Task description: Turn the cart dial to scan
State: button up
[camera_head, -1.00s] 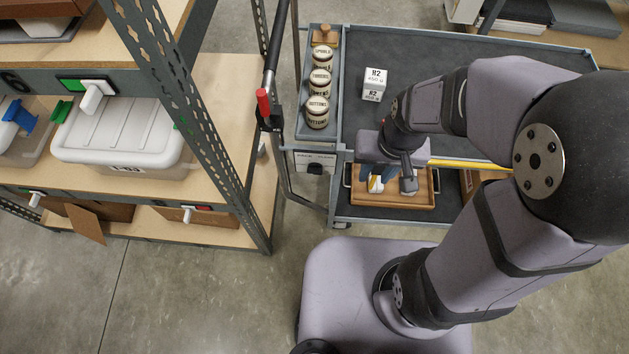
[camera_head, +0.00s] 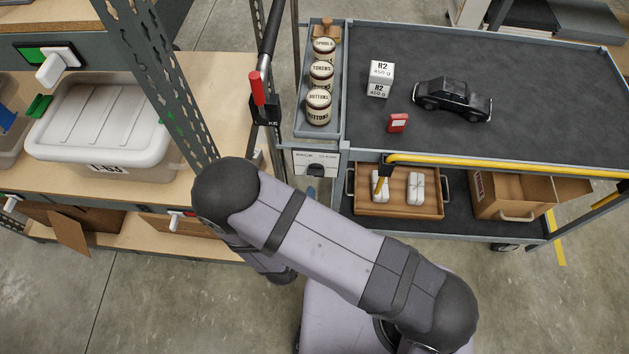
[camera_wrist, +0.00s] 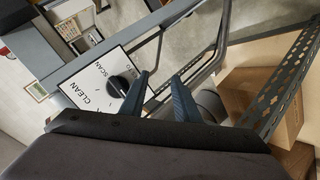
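The cart dial is a black round knob (camera_wrist: 118,87) on a white label plate (camera_wrist: 84,82) in the wrist view. The words CLEAN and SCAN are readable on the plate; other lettering is partly cut off. Which word the knob points at I cannot tell. In the head view the dial (camera_head: 316,170) sits on the cart's front left, below the jar tray. My gripper (camera_wrist: 161,76) is open, its two blue fingers apart with nothing between them. The knob lies just left of the left finger, not between the fingers. In the head view my arm mostly hides the gripper.
Below are a wooden tray (camera_head: 400,207) and a cardboard box (camera_head: 505,193). A shelf post (camera_head: 165,90) and red-handled lever (camera_head: 257,90) stand close left.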

aim_at(315, 176)
jog(key=s+d+r+n+t+y, duration=0.1)
jog(key=s+d+r+n+t, duration=0.1)
jog(key=s+r+n+t, duration=0.2)
jog(key=n+t, duration=0.2)
jog(key=n, duration=0.2)
jog(key=shift+d+r+n, duration=0.15)
jog(key=shift+d+n, duration=0.2)
jog(key=shift+n, duration=0.05)
jog(key=shift+w+p, duration=0.8)
jog(key=shift+w, duration=1.1)
jog(key=shift+w+p, duration=0.4)
jog(key=shift+w, duration=1.25)
jog(key=shift+c, duration=0.6)
grip_shut()
